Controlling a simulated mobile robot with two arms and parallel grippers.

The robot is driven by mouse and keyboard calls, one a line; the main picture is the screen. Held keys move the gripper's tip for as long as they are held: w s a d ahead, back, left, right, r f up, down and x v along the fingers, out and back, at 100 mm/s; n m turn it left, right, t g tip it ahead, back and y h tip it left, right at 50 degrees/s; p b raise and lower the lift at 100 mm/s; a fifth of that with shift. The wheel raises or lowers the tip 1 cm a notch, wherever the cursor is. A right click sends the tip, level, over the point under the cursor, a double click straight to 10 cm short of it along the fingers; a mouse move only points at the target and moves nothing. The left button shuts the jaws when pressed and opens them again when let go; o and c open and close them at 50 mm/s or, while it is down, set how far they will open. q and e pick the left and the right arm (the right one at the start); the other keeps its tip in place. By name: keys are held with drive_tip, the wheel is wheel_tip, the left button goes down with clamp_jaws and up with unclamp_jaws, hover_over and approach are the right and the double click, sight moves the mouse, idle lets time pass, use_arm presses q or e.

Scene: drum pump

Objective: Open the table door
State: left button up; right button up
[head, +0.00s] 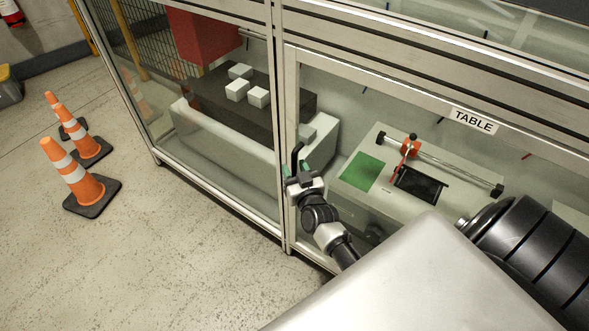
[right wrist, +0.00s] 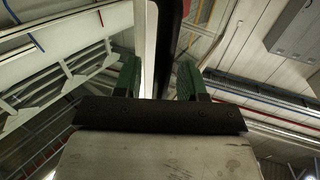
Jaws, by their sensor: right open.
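The table door is a clear panel in an aluminium frame (head: 385,86), and it looks closed. Its top rail carries a label reading TABLE (head: 474,121). A black handle (head: 297,153) stands on the door's left upright. My right gripper (head: 299,171) is at this handle, with its fingers around the handle's lower part. In the right wrist view, the green fingertips (right wrist: 158,80) are apart, and the black handle bar (right wrist: 168,45) runs up between them. I cannot tell whether either finger touches it. My left gripper is out of view.
Behind the door is a table with a green square (head: 362,171) and a black tray (head: 420,185). A neighbouring panel on the left encloses white blocks (head: 237,90). Orange cones (head: 72,175) stand on the floor at left. Floor between cones and enclosure is clear.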

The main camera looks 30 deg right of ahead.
drive_tip(key=shift+w, duration=0.15)
clamp_jaws()
idle(0.4)
